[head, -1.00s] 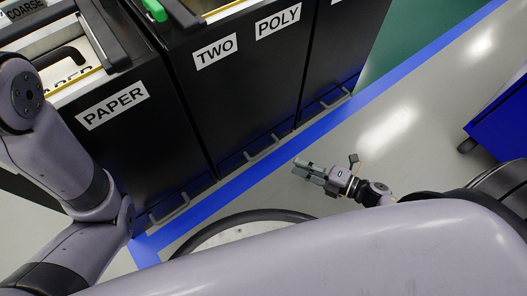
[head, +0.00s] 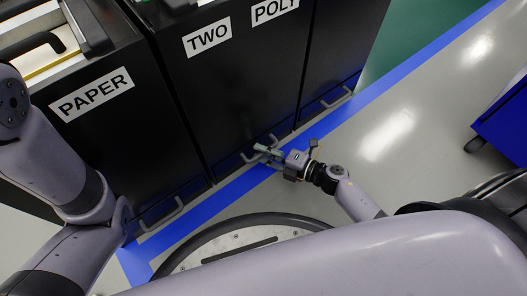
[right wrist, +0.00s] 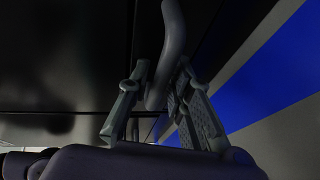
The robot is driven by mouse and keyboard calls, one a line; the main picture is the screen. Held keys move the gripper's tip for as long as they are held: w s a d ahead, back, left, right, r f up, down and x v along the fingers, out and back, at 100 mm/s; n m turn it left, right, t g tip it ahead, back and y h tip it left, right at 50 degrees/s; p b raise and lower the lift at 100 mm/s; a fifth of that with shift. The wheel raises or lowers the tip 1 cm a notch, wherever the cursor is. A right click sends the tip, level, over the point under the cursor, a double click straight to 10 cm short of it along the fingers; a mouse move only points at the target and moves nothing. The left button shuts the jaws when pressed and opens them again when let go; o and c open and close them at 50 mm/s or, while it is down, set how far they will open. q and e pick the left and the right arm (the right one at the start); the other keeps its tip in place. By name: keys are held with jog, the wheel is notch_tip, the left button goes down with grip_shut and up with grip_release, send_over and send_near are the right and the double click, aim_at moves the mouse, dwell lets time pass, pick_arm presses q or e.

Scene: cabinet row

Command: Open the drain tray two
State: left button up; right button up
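The cabinet marked TWO (head: 215,85) is black and stands in the middle of the head view. The drain tray at its foot has a grey bar handle (head: 247,158), partly hidden by my right gripper (head: 266,153). The tray front looks flush with the cabinet. In the right wrist view the handle (right wrist: 174,40) reaches down between the two fingers of my right gripper (right wrist: 161,85). The fingers are apart, one on each side; I cannot tell whether the right finger touches the handle. My left arm shows at the left, but its gripper is out of view.
The PAPER cabinet (head: 110,135) stands to the left, with its own low handle (head: 161,215). Another low handle (head: 337,98) is to the right. A blue floor stripe (head: 215,204) runs along the cabinets. A blue cart (head: 503,125) stands at the right; the floor between is clear.

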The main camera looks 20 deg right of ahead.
jog(key=shift+c, duration=0.4)
grip_shut()
